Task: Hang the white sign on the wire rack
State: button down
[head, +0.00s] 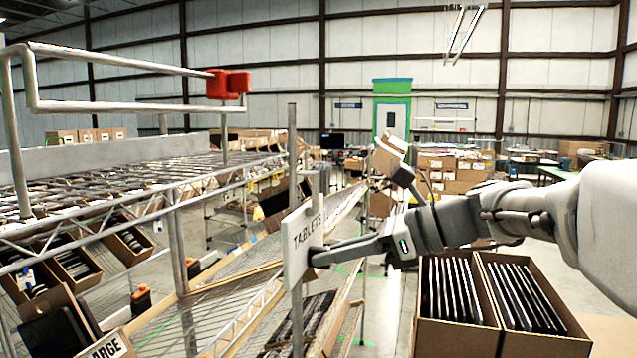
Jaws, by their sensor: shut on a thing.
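The white sign (302,240) reads "TABLETS" and is held upright, a little tilted, in the middle of the head view. My gripper (318,259) is shut on its right edge, with the arm reaching in from the right. The wire rack (240,328) stands at the left and centre, with wire shelves and metal posts. The sign is in front of the rack's near post (297,318) and hides part of it. I cannot tell whether the sign touches the post or the shelf edge.
Cartons of upright dark tablets (462,338) stand at the lower right. Tilted cartons (70,262) with goods sit on the rack at the left. Another sign reading "LARGE" (108,348) is at the bottom left. A metal tube frame with a red part (228,84) rises above the rack.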

jog(key=s+a+r, duration=0.2)
jog(key=s+r, duration=0.7)
jog(key=r, duration=0.3)
jog(key=w+a, duration=0.2)
jog(key=a, duration=0.5)
jog(key=w+a+f+b, duration=0.1)
jog(key=w+a, duration=0.1)
jog(key=a, duration=0.6)
jog(key=shift+w+a+f, duration=0.15)
jog(key=shift+w+f, duration=0.05)
jog(key=shift+w, duration=0.2)
jog(key=c, duration=0.8)
grip_release()
jog(key=shift+o, duration=0.2)
